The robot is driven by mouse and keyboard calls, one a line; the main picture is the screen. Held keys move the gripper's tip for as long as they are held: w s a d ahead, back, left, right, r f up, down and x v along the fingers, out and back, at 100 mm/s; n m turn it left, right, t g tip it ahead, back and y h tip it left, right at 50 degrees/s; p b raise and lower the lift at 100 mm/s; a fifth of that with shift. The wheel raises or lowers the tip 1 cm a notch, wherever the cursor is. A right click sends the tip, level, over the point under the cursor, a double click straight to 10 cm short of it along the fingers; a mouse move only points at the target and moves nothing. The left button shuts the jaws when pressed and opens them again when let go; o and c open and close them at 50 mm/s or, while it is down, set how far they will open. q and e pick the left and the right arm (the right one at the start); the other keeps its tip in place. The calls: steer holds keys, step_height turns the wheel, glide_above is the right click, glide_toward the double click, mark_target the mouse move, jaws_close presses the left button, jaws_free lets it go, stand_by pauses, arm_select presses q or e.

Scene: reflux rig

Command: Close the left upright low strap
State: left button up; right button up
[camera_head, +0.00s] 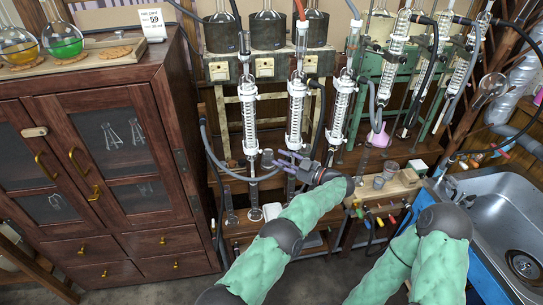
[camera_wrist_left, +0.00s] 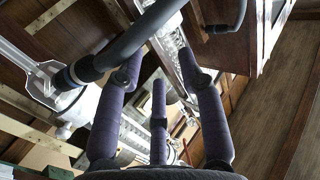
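The left upright condenser (camera_head: 248,110) is a clear glass column with a white coil. It stands upright at the left end of the rig. I cannot clearly make out its low strap near the lower end, where a grey hose (camera_head: 238,178) loops away. My left gripper (camera_head: 288,164) has purple fingers and is just right of that lower end, apart from the glass. In the left wrist view the fingers (camera_wrist_left: 160,85) are spread with nothing clearly held between them. A dark hose (camera_wrist_left: 125,45) crosses by the left finger. My right arm shows at lower right; its gripper is not visible.
A second upright condenser (camera_head: 296,110) and a third (camera_head: 340,112) stand right of the first. Loose hoses hang among them. A wooden cabinet (camera_head: 165,90) bounds the left, and a metal sink (camera_head: 490,200) the right. A wooden block with cups (camera_head: 400,185) is right of my gripper.

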arm_select(q)
steer(key=shift+v, duration=2.2)
